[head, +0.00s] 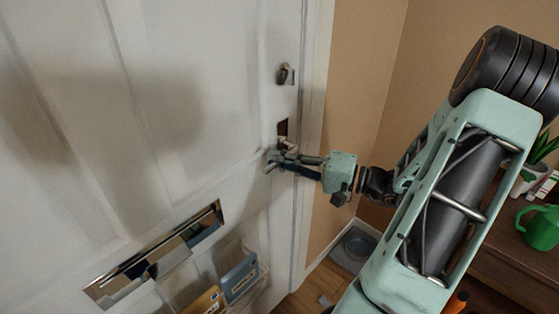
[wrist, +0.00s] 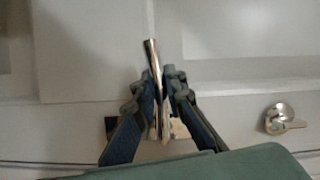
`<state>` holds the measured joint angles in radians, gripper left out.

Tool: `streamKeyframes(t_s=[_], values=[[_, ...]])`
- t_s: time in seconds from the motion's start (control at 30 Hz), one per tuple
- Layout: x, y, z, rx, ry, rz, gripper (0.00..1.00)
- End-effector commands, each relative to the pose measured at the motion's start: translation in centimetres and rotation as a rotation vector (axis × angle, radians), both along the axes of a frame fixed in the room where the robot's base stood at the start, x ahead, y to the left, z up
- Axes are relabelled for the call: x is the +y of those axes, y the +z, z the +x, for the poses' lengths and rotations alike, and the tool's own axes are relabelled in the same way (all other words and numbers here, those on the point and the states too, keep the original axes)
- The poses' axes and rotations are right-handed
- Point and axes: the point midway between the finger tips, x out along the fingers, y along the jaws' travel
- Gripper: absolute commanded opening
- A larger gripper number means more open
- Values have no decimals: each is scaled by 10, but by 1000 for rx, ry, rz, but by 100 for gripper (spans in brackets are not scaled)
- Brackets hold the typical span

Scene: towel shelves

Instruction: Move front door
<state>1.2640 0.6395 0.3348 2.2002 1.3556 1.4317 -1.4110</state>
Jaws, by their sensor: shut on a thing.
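The white panelled front door (head: 190,100) fills the left of the head view and the back of the wrist view (wrist: 235,70). My gripper (head: 272,160) is at the door's right edge, below the deadbolt. In the wrist view my gripper (wrist: 162,85) is shut on the shiny metal door handle (wrist: 151,55), which sticks up between the two fingers. The handle's plate (wrist: 178,130) shows partly behind the fingers. The deadbolt turn (head: 285,74) is above the gripper and shows at right in the wrist view (wrist: 282,119). The door looks closed against its frame.
A metal mail slot (head: 160,255) and a holder with papers (head: 238,277) are low on the door. The white door frame (head: 312,120) and tan wall stand right. A dark wooden cabinet (head: 490,235) with a green watering can (head: 541,226) is at far right.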

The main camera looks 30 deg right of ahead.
Motion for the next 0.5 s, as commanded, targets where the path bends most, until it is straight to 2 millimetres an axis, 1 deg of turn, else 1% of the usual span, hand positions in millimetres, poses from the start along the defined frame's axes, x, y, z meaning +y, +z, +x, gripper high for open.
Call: streamKeyframes(t_s=[0.17, 0.5], values=[[-1, -10, 1, -40, -1, -94, 0], [-4, -28, 2, -130, -1, -341, 0]])
